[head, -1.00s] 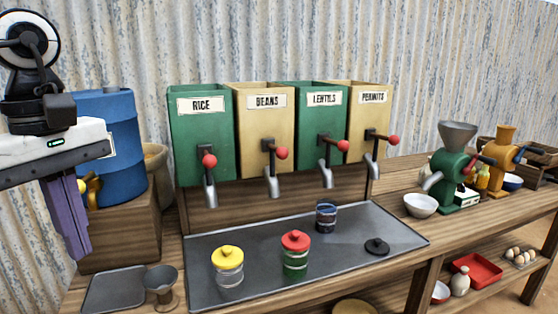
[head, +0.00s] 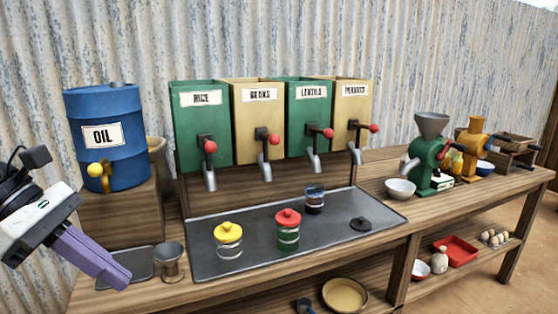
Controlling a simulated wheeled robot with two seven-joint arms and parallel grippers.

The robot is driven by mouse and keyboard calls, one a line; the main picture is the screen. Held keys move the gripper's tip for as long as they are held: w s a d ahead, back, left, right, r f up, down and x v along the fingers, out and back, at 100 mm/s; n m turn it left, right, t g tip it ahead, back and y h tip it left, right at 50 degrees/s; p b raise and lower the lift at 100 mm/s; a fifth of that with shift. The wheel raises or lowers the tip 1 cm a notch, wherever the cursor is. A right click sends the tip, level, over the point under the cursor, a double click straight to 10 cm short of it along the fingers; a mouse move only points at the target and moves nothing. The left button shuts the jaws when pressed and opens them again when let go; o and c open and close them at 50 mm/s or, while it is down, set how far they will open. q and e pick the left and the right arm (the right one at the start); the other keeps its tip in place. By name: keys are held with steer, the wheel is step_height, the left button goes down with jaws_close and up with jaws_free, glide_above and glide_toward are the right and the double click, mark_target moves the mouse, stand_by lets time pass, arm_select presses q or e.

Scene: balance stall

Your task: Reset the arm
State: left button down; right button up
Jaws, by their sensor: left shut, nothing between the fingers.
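My left gripper (head: 122,281) is at the lower left of the head view, its purple fingers shut and empty. It points down and to the right, over or beside the small grey tray (head: 133,263); I cannot tell whether it touches it. The right gripper is not in view. On the large grey tray (head: 258,258) stand a jar with a yellow lid (head: 229,240), a jar with a red lid (head: 288,230) and a dark blue jar without a lid (head: 315,200). A black lid (head: 360,224) lies on the tray's right part.
Rice (head: 203,135), beans, lentils and peanuts dispensers with red-knobbed levers stand behind the tray. A blue oil barrel (head: 128,155) stands on a wooden block. A metal funnel (head: 170,262) is right of my gripper. A white bowl (head: 400,189) and a green grinder (head: 428,155) stand right.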

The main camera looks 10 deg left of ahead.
arm_select(q)
steer(key=w+a+f+n+t+y, duration=0.15)
steer(key=f+n+t, duration=0.45)
steer(key=f+n, duration=0.7)
steer(key=w+a+f+n+t+h, duration=0.15)
steer(key=f+n+t, duration=0.65)
steer(key=n, duration=0.8)
steer(key=s+d+f+n+g+y, duration=0.2)
steer(key=s+d+f+n+y, duration=0.15)
steer(key=f+n, duration=0.35)
steer(key=s+d+f+n+g+y, duration=0.2)
steer(key=s+f+n, duration=0.3)
steer(key=f, duration=0.3)
steer(key=s+d+f+n+g, duration=0.3)
steer(key=s+d+f+n, duration=0.4)
steer(key=d, duration=0.4)
steer(key=shift+s+d+n, duration=0.15)
steer(key=shift+s+n, duration=0.1)
steer(key=shift+n, duration=0.05)
